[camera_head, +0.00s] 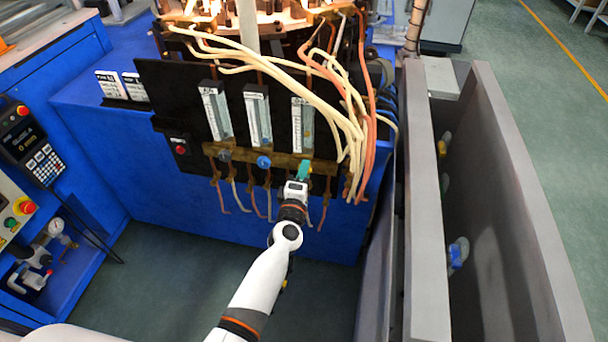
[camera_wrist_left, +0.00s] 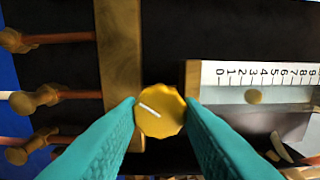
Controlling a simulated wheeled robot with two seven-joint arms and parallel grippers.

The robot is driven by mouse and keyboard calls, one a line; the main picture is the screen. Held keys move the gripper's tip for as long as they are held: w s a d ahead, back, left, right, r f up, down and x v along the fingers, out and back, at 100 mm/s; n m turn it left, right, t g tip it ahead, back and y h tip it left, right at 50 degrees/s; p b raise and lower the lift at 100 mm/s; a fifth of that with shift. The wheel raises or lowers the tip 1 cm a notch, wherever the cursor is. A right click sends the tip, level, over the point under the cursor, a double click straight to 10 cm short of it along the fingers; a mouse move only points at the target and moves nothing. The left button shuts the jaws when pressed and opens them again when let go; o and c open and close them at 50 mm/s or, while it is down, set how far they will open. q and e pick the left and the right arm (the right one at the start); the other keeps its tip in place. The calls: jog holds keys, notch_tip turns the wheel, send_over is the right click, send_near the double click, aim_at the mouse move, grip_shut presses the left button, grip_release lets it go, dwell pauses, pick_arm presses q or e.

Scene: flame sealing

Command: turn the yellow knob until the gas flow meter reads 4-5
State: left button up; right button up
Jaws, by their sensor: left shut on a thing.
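The yellow knob (camera_wrist_left: 160,112) sits between the two teal fingers of my left gripper (camera_wrist_left: 160,118), which is shut on it from both sides. A white line on the knob's face slants down to the right in the left wrist view. The gas flow meter (camera_wrist_left: 285,95) lies beside the knob in that view, its scale running from 0 to 9. Its float (camera_wrist_left: 255,97) stands at about 3. In the head view my left gripper (camera_head: 303,172) is just below the rightmost flow meter (camera_head: 302,125) and hides the knob. My right gripper is not in view.
Two more flow meters (camera_head: 217,112) stand to the left, with a blue knob (camera_head: 263,162) under the middle one. Cream and orange hoses (camera_head: 345,110) hang close on the right. A grey trough (camera_head: 430,210) stands further right. Copper pipes hang below the brass bar (camera_head: 240,155).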

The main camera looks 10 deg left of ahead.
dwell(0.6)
pick_arm(q)
jog(key=o, duration=0.9)
jog(key=shift+o, duration=0.2)
jog(key=s, duration=1.2)
jog(key=shift+f, duration=0.15)
